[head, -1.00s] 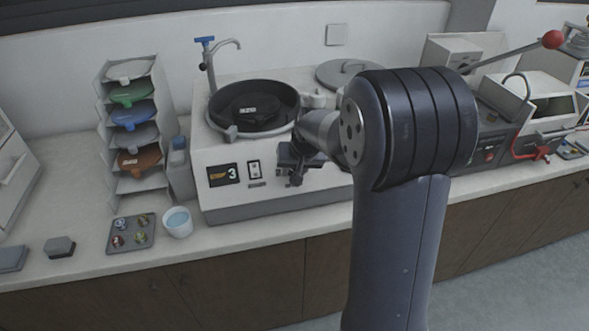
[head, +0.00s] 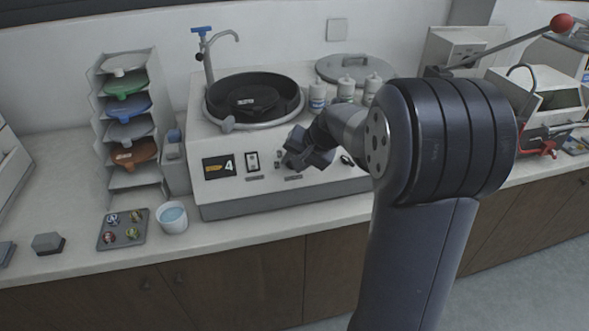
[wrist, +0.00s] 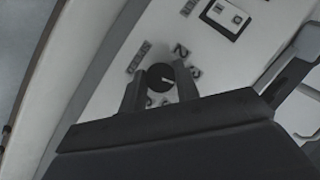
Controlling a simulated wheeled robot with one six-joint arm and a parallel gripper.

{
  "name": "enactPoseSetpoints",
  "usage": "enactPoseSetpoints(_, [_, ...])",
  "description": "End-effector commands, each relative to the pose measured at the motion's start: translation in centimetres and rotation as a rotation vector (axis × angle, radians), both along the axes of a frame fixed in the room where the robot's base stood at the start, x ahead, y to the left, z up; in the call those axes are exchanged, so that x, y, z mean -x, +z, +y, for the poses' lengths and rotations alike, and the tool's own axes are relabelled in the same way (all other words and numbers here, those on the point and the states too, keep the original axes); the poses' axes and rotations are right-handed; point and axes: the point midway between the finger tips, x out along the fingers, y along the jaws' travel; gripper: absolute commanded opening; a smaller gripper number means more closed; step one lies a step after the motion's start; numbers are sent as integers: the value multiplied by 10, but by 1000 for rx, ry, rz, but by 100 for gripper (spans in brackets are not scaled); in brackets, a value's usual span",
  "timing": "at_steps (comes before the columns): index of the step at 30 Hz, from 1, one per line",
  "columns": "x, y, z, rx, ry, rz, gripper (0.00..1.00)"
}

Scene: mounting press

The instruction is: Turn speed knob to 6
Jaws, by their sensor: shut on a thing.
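The grey-white machine (head: 235,198) has a front panel with a small black display (head: 219,167) that reads 4. My gripper (head: 292,160) is at this panel, right of the display and the white switch (head: 252,161). In the wrist view my gripper (wrist: 159,86) has one finger on each side of a round dark knob (wrist: 160,77) and is shut on it. A pale pointer line shows on the knob's face. Printed marks surround the knob; one looks like a 2, the others are partly hidden. The gripper hides the knob in the head view.
A black bowl (head: 222,110) with a disc sits on the machine, with a blue-handled tap (head: 209,62) behind. White bottles (head: 317,96) stand at the right. A cup (head: 172,231) stands in front left.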

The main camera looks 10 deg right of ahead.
Motion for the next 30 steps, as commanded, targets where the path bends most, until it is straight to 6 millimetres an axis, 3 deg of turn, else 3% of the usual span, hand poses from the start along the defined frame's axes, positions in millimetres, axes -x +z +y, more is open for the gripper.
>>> enactPoseSetpoints(30, [3, -10, -3, -781, -571, -2, 8])
